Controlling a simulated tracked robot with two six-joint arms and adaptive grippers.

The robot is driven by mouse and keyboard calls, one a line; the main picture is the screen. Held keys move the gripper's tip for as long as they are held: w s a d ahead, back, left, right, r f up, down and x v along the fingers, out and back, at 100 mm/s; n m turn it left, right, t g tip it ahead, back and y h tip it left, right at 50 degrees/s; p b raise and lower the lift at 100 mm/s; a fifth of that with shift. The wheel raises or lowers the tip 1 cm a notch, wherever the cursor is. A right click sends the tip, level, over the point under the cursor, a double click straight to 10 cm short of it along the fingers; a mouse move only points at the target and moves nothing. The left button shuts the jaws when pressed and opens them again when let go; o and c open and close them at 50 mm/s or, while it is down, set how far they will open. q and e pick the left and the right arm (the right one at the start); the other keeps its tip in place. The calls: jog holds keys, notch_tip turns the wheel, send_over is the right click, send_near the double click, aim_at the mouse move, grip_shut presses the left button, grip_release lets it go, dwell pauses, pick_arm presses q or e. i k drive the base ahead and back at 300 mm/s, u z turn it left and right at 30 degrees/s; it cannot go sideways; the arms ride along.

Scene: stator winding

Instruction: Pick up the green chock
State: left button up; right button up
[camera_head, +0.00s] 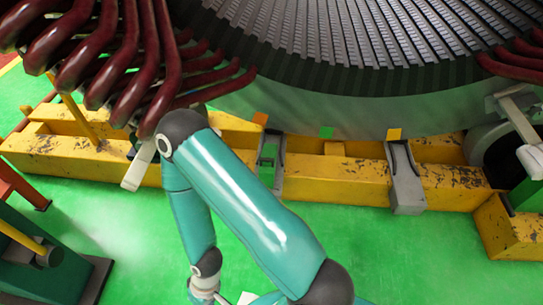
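A green block (268,156), which looks like the green chock, sits in a grey bracket (278,180) on the yellow beam, just right of my teal arm. A small flat green square (326,132) shows farther right at the foot of the stator; I cannot tell whether it is a chock or a marker. One teal arm of mine bends across the middle, with its forearm pointing down to the bottom edge. Its gripper is outside the view. No fingers of either gripper show, and nothing is seen touching the green block.
The large grey stator (330,60) fills the top, with dark red coils (110,60) at the upper left. The yellow beam (345,178) runs below it and carries another grey bracket (404,175). A dark green machine (45,270) stands lower left. Green floor (410,265) is clear lower right.

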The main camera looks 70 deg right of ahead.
aim_at(266, 172)
jog(key=z, duration=0.5)
jog(key=k, duration=0.5)
jog(key=z, duration=0.9)
jog(key=k, duration=0.8)
jog(key=z, duration=1.1)
jog(key=i, duration=1.35)
jog(key=u, duration=0.75)
